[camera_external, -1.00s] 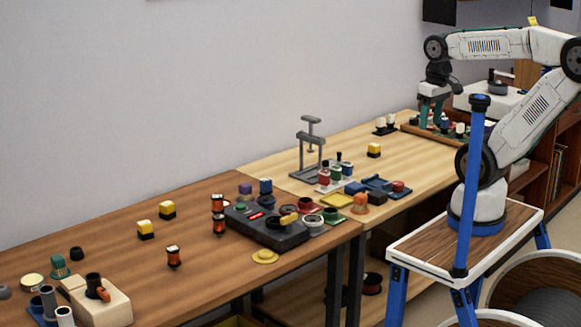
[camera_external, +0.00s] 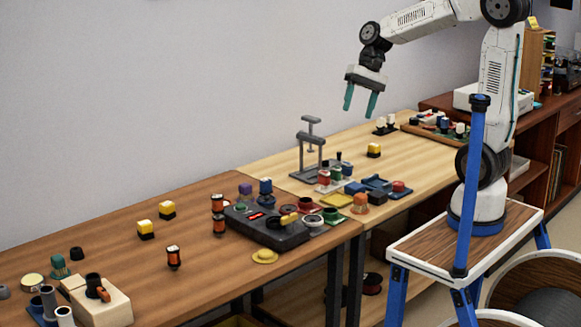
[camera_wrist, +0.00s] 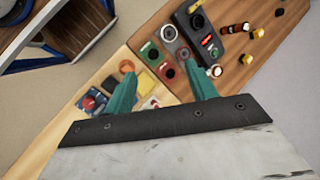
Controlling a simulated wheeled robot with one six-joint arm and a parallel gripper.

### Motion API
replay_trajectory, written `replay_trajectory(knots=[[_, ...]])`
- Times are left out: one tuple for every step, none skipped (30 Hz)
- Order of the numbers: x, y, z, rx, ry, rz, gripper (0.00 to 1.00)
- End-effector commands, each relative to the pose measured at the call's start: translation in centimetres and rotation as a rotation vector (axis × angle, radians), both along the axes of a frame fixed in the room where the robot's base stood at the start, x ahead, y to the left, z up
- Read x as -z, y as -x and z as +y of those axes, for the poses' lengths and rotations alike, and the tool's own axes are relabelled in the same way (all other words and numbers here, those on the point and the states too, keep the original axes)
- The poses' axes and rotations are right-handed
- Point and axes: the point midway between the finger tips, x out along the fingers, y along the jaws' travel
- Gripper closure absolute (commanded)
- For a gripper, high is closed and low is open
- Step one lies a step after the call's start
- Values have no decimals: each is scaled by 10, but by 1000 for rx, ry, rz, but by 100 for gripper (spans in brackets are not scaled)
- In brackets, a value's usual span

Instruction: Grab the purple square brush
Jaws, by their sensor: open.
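A small purple square block (camera_external: 245,189), which looks like the purple brush, sits on the brown table behind the dark console. It is small in this view, and I cannot pick it out surely in the wrist view. My gripper (camera_external: 360,107) is in the air above the light wood table, to the right of the purple block and well above it. Its two teal fingers are apart with nothing between them. In the wrist view my gripper (camera_wrist: 160,70) is also open, pointing down over the tables.
A dark console (camera_external: 268,228) with a blue-topped piece (camera_external: 265,186) stands near the purple block. A grey press stand (camera_external: 308,150) rises below and left of my gripper. Orange-and-black spools (camera_external: 218,214) stand left of the console. The brown table's middle has free room.

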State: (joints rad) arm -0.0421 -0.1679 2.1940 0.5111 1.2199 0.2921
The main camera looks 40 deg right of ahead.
Motion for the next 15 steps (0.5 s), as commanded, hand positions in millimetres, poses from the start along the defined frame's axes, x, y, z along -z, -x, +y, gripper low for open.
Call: replay_trajectory(knots=[[6, -21, 11, 39, -39, 44, 44], [9, -33, 18, 68, -65, 68, 44], [13, -49, 26, 105, -98, 100, 44], [17, -61, 33, 133, -122, 125, 44], [21, -73, 39, 162, -147, 150, 44], [27, -89, 48, 199, -178, 185, 44], [32, -101, 54, 227, -201, 211, 44], [38, -113, 61, 256, -223, 238, 44], [46, -129, 69, 294, -254, 275, 44], [53, -140, 75, 322, -276, 302, 44], [59, -152, 81, 351, -297, 329, 44], [70, -167, 89, 390, -326, 367, 44], [78, -178, 95, 420, -347, 397, 44], [86, -190, 101, 449, -368, 425, 44], [98, -204, 108, 488, -394, 463, 44]])
